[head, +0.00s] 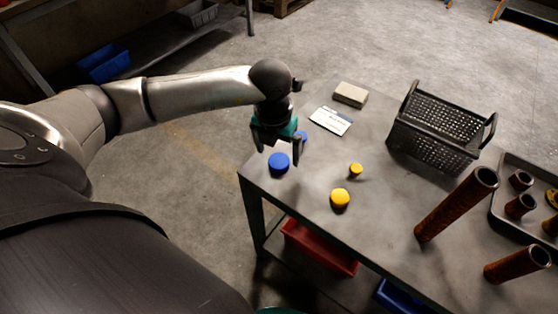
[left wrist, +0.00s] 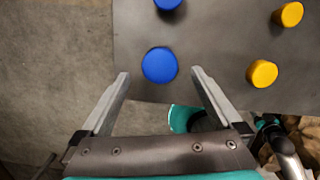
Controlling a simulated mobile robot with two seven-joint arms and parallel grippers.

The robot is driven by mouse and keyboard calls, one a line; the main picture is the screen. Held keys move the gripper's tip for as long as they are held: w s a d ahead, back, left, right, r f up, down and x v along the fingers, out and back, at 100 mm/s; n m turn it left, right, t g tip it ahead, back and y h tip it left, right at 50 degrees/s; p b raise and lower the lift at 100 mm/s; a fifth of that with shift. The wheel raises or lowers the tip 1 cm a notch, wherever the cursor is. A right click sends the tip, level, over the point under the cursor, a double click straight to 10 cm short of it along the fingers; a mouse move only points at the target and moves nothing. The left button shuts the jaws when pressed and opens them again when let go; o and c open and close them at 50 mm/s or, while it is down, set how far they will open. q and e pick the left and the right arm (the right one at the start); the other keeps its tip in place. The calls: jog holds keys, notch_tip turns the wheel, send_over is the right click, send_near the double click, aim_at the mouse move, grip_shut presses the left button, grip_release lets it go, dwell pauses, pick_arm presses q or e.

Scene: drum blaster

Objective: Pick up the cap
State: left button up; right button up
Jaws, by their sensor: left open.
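Two blue caps lie near the table's left corner. The nearer blue cap (head: 278,163) is round and sits close to the table edge; the other blue cap (head: 302,136) is partly hidden behind my gripper. My left gripper (head: 277,150) is open, pointing down above the nearer blue cap. In the left wrist view, this blue cap (left wrist: 159,65) shows between and just past the two open fingertips (left wrist: 160,76), with nothing held. The second blue cap (left wrist: 168,4) is cut off at the top. A larger yellow cap (head: 340,199) and a smaller yellow one (head: 355,170) lie to the right.
A black basket (head: 432,135), a white card (head: 331,121) and a grey block (head: 350,94) are on the table (head: 310,177). A red bin (head: 319,247) is below the tabletop.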

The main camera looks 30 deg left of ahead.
aim_at(279, 160)
pick_arm(q)
jog(key=shift+w+f+b, duration=0.15)
jog(key=shift+f+b, duration=0.1)
jog(key=shift+f, duration=0.55)
jog(key=shift+w+f+b, duration=0.15)
jog(key=shift+f+b, duration=0.05)
jog(key=shift+f, duration=0.55)
pick_arm(e)
jog(key=shift+w+a+r, duration=0.2)
jog(key=shift+w+a, duration=0.2)
jog(key=shift+w, duration=0.1)
jog(key=shift+w+a+r, duration=0.15)
jog(key=shift+w+a, duration=0.2)
jog(key=shift+w, duration=0.1)
pick_arm(q)
jog(key=shift+c, duration=0.3)
jog(key=shift+a, duration=0.1)
jog(key=c, duration=1.4)
